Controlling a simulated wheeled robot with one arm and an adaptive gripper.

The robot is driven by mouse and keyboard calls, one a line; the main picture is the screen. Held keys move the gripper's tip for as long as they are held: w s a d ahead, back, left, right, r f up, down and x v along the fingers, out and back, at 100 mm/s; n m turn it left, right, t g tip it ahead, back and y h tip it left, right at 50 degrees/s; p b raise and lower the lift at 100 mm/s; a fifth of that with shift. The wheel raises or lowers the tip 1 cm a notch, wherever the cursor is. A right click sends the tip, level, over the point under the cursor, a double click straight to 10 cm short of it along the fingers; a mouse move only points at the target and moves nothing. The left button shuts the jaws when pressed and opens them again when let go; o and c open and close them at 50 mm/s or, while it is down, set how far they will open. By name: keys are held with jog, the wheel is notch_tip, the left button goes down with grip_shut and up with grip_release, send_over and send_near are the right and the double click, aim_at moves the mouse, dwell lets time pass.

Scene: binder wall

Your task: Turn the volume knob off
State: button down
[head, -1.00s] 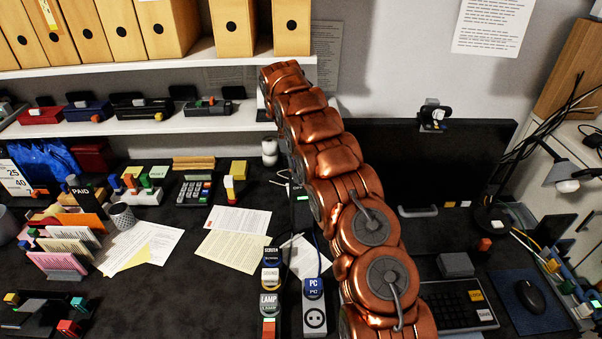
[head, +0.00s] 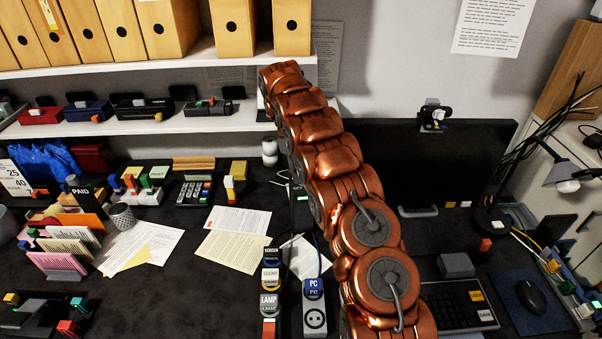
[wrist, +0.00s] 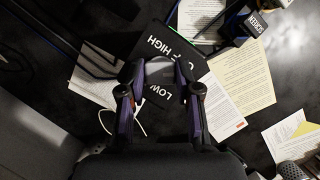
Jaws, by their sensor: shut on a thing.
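The volume panel (wrist: 205,62) is black with white lettering, and shows in the wrist view with HIGH, LOW and a partly covered OFF. My gripper (wrist: 157,69) is shut on the knob, with one purple-sided finger at each side. I cannot tell which label the knob points to. In the head view my copper arm hides my gripper and the knob; only a bit of the panel's white marking shows beside the arm.
Paper sheets (head: 232,250) lie beside the panel. Labelled plugs, including LAMP (head: 269,303) and PC (head: 313,289), stand at the front near a white socket strip. A monitor (head: 440,165) and keyboard (head: 455,305) are right of my arm. A shelf (head: 230,122) runs at the back left.

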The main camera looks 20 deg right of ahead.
dwell(0.4)
jog(key=c, duration=0.8)
grip_release()
